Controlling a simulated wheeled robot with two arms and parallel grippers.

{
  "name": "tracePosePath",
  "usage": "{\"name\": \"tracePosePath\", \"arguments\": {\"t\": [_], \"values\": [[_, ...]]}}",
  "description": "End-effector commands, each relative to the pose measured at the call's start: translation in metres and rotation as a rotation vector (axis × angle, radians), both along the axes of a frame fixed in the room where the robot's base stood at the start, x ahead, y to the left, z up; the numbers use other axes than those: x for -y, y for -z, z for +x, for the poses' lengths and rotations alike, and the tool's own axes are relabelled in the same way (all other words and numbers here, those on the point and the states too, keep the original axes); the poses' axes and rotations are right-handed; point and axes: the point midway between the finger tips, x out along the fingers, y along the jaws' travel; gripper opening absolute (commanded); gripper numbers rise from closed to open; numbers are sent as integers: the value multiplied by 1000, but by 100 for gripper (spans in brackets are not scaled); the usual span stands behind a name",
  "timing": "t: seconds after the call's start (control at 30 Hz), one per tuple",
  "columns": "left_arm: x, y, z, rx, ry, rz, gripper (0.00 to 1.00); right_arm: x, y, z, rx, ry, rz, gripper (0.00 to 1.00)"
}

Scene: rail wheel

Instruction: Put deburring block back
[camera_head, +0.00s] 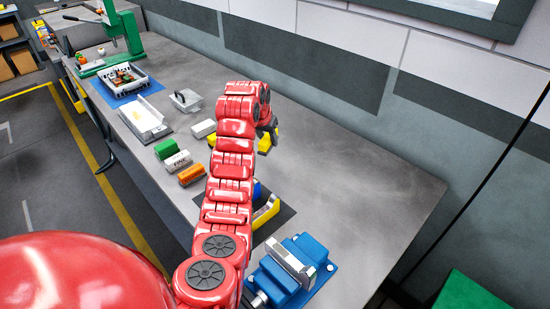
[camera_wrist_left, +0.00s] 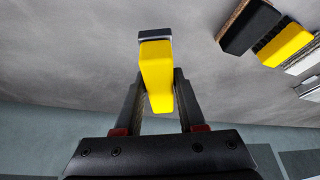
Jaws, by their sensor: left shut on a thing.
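My left gripper (camera_head: 271,131) reaches over the grey workbench at the end of the red arm. It is shut on a yellow block (camera_head: 264,144), which I take to be the deburring block. In the left wrist view the yellow block (camera_wrist_left: 156,72) sits between the two fingers of the left gripper (camera_wrist_left: 160,92), with a grey and white piece at its far end. The head view does not clearly show whether the block touches the bench. My right gripper is not in view.
Green (camera_head: 166,148), white (camera_head: 178,161) and orange (camera_head: 191,174) blocks lie left of my arm. A blue vise (camera_head: 292,268) stands at the near end, beside a dark mat (camera_head: 286,213) with a yellow-ended tool (camera_head: 267,212). A white tray (camera_head: 145,119) lies farther back. The bench's right side is clear.

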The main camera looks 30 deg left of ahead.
Motion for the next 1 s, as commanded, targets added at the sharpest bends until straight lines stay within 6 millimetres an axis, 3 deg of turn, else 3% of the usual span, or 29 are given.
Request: {"name": "tracePosePath", "arguments": {"t": [0.2,0.53,0.9,0.93,1.0], "values": [[1,41,-3,-11,-1,-2,0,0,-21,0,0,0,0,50],[1,82,-1,-5,0,-1,0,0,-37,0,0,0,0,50],[0,91,-1,-3,0,0,0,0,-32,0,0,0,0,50],[0,91,-1,-4,0,0,41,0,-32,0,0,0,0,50],[0,90,-1,-4,0,0,54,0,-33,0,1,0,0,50]]}}
